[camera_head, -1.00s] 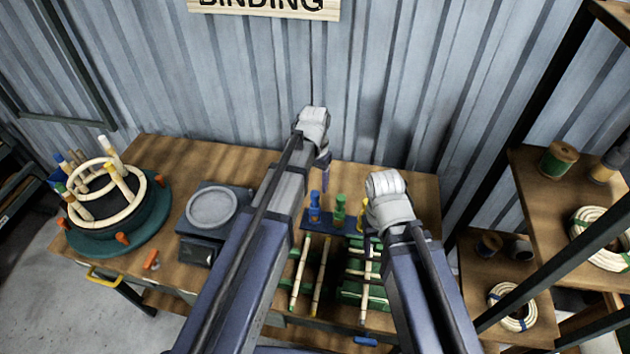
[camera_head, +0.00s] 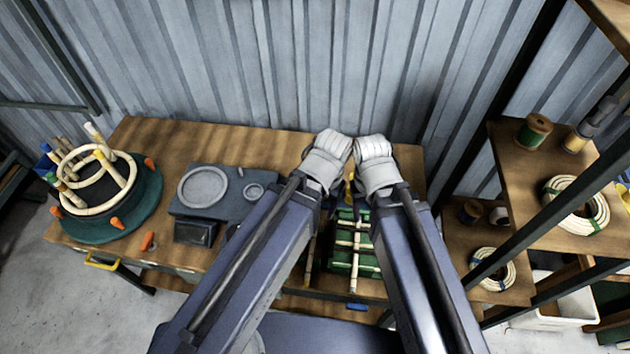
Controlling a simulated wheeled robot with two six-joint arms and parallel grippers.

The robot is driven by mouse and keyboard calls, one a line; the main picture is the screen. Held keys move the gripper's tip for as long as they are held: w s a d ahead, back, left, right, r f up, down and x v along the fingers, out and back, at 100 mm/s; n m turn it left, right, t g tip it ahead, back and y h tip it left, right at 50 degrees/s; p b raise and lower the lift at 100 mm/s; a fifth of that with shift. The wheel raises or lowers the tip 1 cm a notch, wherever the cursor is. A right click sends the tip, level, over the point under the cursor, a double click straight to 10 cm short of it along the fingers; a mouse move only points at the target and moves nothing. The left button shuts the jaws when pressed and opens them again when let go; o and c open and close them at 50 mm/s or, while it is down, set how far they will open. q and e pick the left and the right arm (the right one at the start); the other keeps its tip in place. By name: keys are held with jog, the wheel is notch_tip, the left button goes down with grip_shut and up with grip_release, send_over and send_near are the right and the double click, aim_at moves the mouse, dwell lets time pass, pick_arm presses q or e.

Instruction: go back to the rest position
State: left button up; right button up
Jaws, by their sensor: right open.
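Both of my arms reach up from the bottom, their white wrist joints close together over the workbench (camera_head: 240,140). My right gripper (camera_head: 367,203) hangs below its wrist, mostly covered by my arm. It is open, and nothing shows held in it. My left gripper is hidden behind its wrist and forearm. Below and between the arms is a green rack (camera_head: 345,262) with pale rattan sticks, partly covered by my right arm.
A round green jig (camera_head: 150,195) with rattan rings stands at the bench's left end. A dark block with a round plate (camera_head: 203,187) lies left of my arms. Right are shelves with rattan coils (camera_head: 577,203) and a green spool (camera_head: 534,130).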

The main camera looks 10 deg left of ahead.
jog(key=shift+f, duration=0.15)
notch_tip(320, 180, down, 5)
jog(key=b, duration=0.5)
jog(key=shift+r, duration=0.2)
dwell(0.5)
